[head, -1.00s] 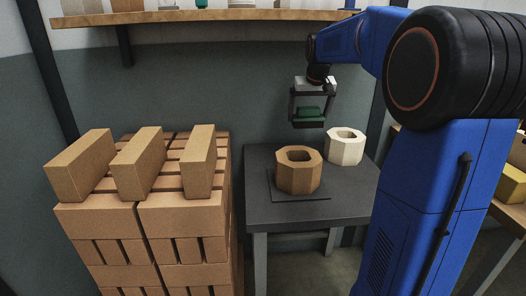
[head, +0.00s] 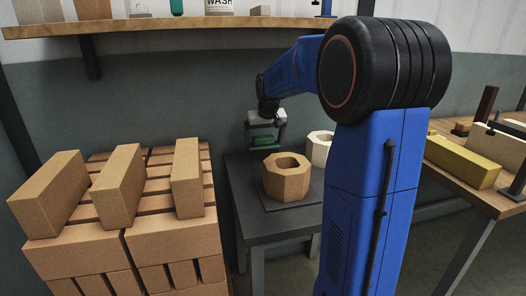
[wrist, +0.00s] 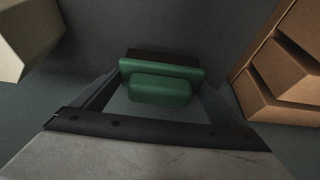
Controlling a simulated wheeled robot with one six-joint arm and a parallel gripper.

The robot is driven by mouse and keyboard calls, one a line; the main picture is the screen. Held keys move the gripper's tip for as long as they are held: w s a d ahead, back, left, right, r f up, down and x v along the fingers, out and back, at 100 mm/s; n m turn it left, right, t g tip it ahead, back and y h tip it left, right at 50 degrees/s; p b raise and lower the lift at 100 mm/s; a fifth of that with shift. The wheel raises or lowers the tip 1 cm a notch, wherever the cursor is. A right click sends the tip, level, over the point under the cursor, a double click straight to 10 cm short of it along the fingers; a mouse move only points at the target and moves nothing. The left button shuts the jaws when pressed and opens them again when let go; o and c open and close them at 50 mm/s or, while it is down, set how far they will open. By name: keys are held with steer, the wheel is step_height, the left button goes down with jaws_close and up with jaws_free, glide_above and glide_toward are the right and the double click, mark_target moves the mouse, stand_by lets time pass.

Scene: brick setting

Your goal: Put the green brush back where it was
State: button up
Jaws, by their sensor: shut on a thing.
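The green brush (head: 268,144) is in my gripper (head: 266,146), held in the air above and behind the brown octagonal pot (head: 286,182). My gripper is shut on the brush. In the wrist view the brush (wrist: 160,88) sits between the two fingers (wrist: 160,95), with its green block facing the camera and a dark strip along its far edge. The place where it stood before cannot be told from these frames.
The brown pot stands on a dark mat on a grey table (head: 265,229). A cream pot (head: 318,149) behind is partly hidden by my arm. A brick stack (head: 75,242) stands left, a shelf (head: 180,24) runs above, and a wooden bench (head: 460,185) with a yellow block (head: 462,162) stands right.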

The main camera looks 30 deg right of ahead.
mark_target(264, 145)
steer(key=shift+f, duration=1.7)
steer(key=o, duration=1.1)
steer(key=shift+f, duration=0.1)
steer(key=v, duration=1.2)
